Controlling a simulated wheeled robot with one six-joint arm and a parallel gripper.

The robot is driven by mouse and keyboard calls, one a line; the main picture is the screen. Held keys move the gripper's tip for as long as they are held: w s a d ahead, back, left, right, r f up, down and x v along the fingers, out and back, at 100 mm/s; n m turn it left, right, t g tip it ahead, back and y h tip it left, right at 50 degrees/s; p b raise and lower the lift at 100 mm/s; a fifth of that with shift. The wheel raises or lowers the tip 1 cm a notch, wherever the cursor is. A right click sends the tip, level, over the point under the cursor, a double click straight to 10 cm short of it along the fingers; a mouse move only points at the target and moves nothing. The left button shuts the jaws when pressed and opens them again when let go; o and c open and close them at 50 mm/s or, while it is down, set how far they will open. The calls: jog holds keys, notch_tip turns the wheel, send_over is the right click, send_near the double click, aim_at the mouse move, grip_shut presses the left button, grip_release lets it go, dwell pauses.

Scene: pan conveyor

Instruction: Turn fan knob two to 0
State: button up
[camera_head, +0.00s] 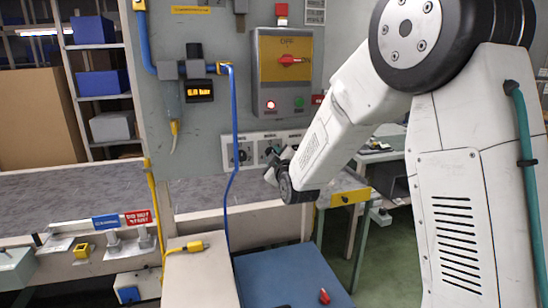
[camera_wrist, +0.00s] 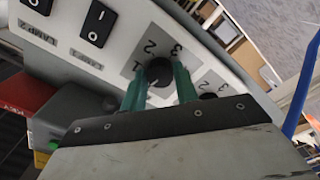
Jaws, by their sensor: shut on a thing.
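A dark round fan knob (camera_wrist: 158,71) sits on a pale label plate with printed digits, of which 2 and 3 read clearly, in the wrist view. My gripper (camera_wrist: 159,80) has its two green fingers on either side of this knob and is shut on it. In the head view my gripper (camera_head: 274,161) reaches the pale switch panel (camera_head: 255,138) from the right and covers part of it. The held knob's setting is unclear.
Rocker switches (camera_wrist: 97,23) sit beside the knobs in the wrist view. Above the panel is a yellow and grey box with a red rotary handle (camera_head: 289,60). A grey counter (camera_head: 80,185) runs below.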

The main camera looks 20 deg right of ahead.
jog(key=shift+n, duration=1.1)
jog(key=o, duration=1)
jog(key=shift+c, duration=0.2)
jog(key=shift+s, duration=0.1)
jog(key=s, duration=0.7)
jog(key=shift+s, duration=0.35)
